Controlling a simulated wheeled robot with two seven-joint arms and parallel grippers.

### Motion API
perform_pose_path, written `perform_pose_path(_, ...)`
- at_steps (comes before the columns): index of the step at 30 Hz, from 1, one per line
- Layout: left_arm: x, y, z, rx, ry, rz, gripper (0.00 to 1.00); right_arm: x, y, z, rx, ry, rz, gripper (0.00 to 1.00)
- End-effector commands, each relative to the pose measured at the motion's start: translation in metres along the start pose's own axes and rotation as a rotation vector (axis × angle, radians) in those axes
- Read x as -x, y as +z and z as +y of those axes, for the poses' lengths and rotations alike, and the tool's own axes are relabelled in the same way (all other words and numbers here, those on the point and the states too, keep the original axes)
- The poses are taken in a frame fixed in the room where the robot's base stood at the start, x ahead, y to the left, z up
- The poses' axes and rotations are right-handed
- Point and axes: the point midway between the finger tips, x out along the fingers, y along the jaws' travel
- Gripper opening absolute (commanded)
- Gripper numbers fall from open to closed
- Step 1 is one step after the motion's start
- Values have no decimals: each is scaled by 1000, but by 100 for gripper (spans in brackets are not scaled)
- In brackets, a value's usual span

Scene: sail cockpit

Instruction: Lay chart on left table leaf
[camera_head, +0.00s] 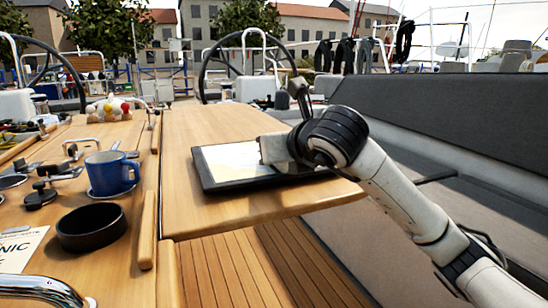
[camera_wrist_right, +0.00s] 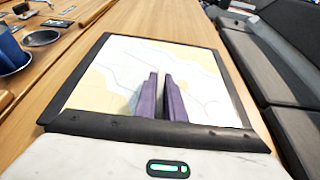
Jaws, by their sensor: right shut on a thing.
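The chart (camera_head: 225,160), a flat panel with a dark frame and a pale map face, is at the wooden table leaf (camera_head: 225,212) on the right of the table. It looks flat on the leaf or just above it; I cannot tell which. My right gripper (camera_head: 270,151) is shut on the chart from its right side. In the right wrist view the chart (camera_wrist_right: 110,75) fills the middle, and the purple fingers (camera_wrist_right: 161,78) are close together over its near edge. My left gripper is not in view.
On the table section to the left are a blue mug (camera_head: 108,174), a black round bowl (camera_head: 90,228) and a printed sheet (camera_head: 20,247). A grey bench (camera_head: 440,120) runs along the right. The leaf beyond the chart is clear.

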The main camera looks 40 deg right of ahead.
Motion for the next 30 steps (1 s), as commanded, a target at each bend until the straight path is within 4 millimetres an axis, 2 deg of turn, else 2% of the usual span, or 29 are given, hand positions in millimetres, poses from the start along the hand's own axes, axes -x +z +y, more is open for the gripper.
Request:
perform_pose_path(17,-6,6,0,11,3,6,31,-4,-11,0,-1,1,-4,0)
perform_pose_path(18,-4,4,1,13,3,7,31,-4,-11,0,-1,1,-1,13)
perform_pose_path(21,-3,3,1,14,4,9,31,-4,-10,0,-1,1,-1,28)
perform_pose_path(30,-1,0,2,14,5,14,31,-4,-9,0,-1,1,-1,28)
